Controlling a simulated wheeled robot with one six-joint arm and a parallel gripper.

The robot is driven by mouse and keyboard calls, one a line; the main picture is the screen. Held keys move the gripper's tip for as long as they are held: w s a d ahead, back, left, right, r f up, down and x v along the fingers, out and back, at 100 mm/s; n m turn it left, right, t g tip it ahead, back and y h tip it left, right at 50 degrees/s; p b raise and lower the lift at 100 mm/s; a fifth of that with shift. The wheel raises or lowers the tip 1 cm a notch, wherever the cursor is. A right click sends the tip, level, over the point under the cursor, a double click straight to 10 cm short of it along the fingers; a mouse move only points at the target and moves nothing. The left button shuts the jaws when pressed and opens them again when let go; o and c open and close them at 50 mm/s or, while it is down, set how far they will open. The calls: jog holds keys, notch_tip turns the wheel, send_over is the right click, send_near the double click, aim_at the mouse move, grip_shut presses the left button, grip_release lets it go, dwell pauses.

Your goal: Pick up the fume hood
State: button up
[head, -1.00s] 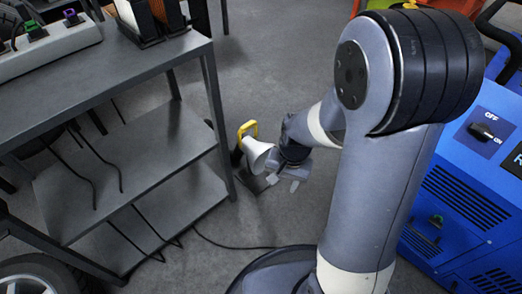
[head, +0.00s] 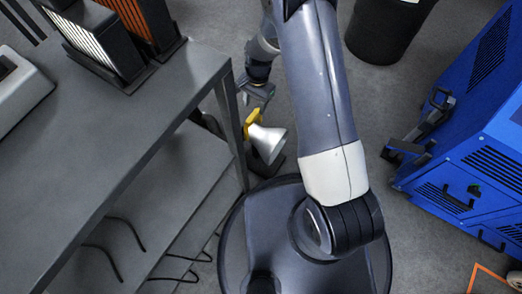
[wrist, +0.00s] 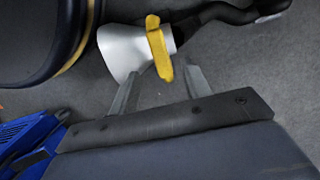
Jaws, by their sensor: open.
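The fume hood is a silver cone (head: 267,142) with a yellow handle (head: 251,121) and a dark base, beside the shelf unit's right leg in the head view. In the wrist view the cone (wrist: 122,50) lies at upper left, with the yellow handle (wrist: 159,50) across its narrow end and a black hose (wrist: 222,14) running right. My gripper (wrist: 160,82) is open, its two fingers pointing at the hood. The handle's near end shows between the fingertips in that view. In the head view my gripper (head: 258,92) is just beyond the handle; contact is unclear.
The grey shelf unit (head: 140,115) stands close on the left, with black cables on its lower shelf. A blue machine (head: 470,140) is at right and a black bin (head: 384,30) at the back. Grey floor lies open between bin and machine.

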aim_at(253, 120)
jog(key=f+b, duration=0.1)
jog(key=f, duration=0.2)
jog(key=f+b, duration=0.1)
jog(key=f, duration=0.2)
jog(key=s+a+f+b, duration=0.1)
jog(key=f, duration=0.2)
jog(key=shift+s+f+b, duration=0.1)
jog(key=shift+f+b, duration=0.05)
jog(key=shift+b, duration=0.25)
jog(key=shift+c, duration=0.5)
grip_shut()
dwell(0.4)
